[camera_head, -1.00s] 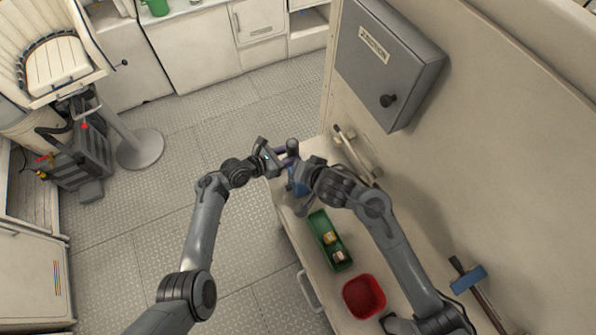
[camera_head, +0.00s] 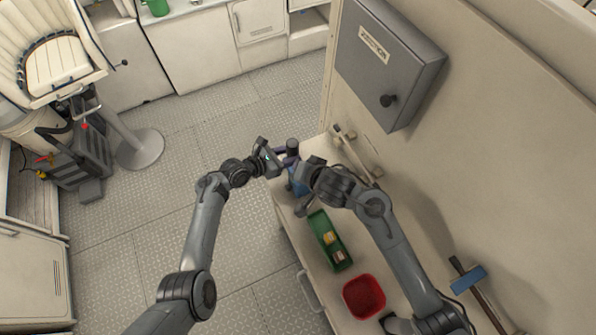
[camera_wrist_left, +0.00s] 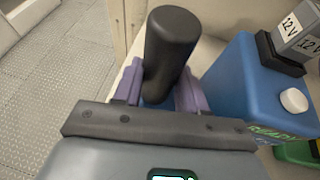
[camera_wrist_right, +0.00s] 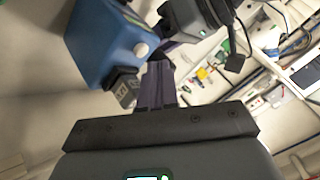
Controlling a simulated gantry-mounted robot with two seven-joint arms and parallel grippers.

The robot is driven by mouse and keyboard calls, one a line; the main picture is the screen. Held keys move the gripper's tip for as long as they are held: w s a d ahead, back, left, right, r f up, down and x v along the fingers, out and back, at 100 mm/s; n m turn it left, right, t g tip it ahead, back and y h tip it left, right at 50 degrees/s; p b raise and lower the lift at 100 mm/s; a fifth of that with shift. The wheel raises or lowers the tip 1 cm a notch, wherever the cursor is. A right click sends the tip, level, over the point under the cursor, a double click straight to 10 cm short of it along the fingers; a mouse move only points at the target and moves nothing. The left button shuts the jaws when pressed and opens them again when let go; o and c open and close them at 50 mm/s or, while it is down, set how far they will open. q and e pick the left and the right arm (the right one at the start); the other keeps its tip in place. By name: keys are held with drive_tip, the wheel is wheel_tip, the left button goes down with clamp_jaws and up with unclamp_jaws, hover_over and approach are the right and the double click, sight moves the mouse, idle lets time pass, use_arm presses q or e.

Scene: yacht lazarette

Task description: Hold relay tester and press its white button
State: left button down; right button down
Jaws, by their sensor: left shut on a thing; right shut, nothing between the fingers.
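The relay tester is a blue box (camera_wrist_left: 255,85) with a white button (camera_wrist_left: 294,101), green lettering and a dark upright handle (camera_wrist_left: 168,50). My left gripper (camera_wrist_left: 160,95) is shut on this handle, its purple fingers on either side. The blue box (camera_head: 298,184) shows partly between the arms in the head view. In the right wrist view the box (camera_wrist_right: 105,40), the button (camera_wrist_right: 141,49) and a grey 12 V block (camera_wrist_right: 126,88) lie just left of my right gripper (camera_wrist_right: 158,68). That gripper is shut and empty, its tips near the button; contact cannot be told.
Below the grippers, a bench (camera_head: 292,222) holds a green tray (camera_head: 323,236) with small items and a red bin (camera_head: 351,297). A grey wall box (camera_head: 405,75) and a rail (camera_head: 357,155) are close to my right arm.

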drive_tip(key=shift+f, duration=0.2)
drive_tip(key=shift+f, duration=0.25)
drive_tip(key=shift+f, duration=0.4)
idle(0.8)
drive_tip(key=shift+r, duration=0.8)
drive_tip(key=shift+r, duration=2.55)
use_arm(q)
drive_tip(key=c, duration=0.5)
unclamp_jaws()
drive_tip(key=shift+c, duration=0.2)
